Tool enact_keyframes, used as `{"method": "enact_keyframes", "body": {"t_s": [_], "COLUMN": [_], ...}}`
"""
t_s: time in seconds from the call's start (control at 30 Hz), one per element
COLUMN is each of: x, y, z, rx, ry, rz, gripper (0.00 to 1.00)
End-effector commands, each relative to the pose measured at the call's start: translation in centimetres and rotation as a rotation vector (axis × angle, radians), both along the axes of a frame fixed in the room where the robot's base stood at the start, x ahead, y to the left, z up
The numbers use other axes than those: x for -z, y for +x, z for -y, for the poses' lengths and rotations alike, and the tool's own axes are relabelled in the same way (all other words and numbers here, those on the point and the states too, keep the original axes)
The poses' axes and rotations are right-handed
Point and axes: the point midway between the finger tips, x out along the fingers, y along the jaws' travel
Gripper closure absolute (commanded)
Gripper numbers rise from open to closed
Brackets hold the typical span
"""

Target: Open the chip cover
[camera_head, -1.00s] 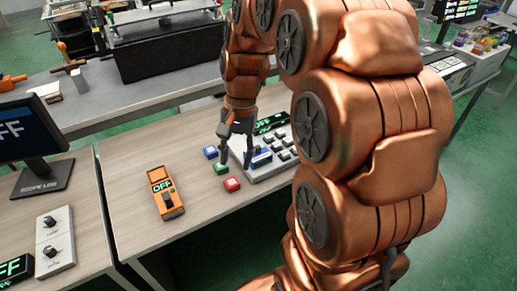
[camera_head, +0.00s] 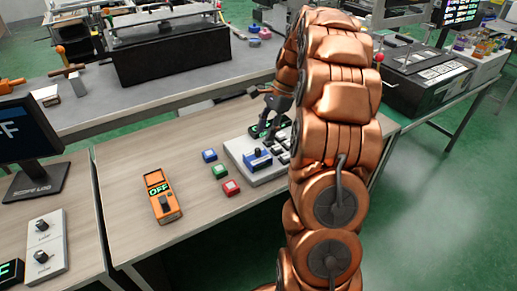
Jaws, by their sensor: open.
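A light grey panel (camera_head: 240,151) lies on the wooden table, with a green-lit display (camera_head: 262,128) at its back and several dark keys at its right. A blue piece with a pale top (camera_head: 257,160) sits at the panel's front left. It looks like the chip cover, but I cannot tell for sure, and it appears down. My gripper (camera_head: 261,110) is open and empty above the back of the panel, apart from the blue piece. My arm hides the panel's right part.
Blue (camera_head: 209,155), green (camera_head: 220,171) and red (camera_head: 231,187) button blocks stand left of the panel. An orange device (camera_head: 163,196) reading OFF lies farther left. A monitor (camera_head: 30,145) and a knob box (camera_head: 42,245) are at the left. Bare tabletop (camera_head: 140,150) lies between.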

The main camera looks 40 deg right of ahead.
Motion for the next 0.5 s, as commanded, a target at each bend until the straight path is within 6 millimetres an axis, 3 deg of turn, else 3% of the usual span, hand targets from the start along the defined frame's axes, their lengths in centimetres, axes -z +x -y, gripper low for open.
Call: {"method": "enact_keyframes", "body": {"t_s": [0.5], "x": [5.6], "y": [0.1], "z": [-2.5], "rx": [-0.004], "ry": [0.002], "rz": [-0.001], "gripper": [0.56]}}
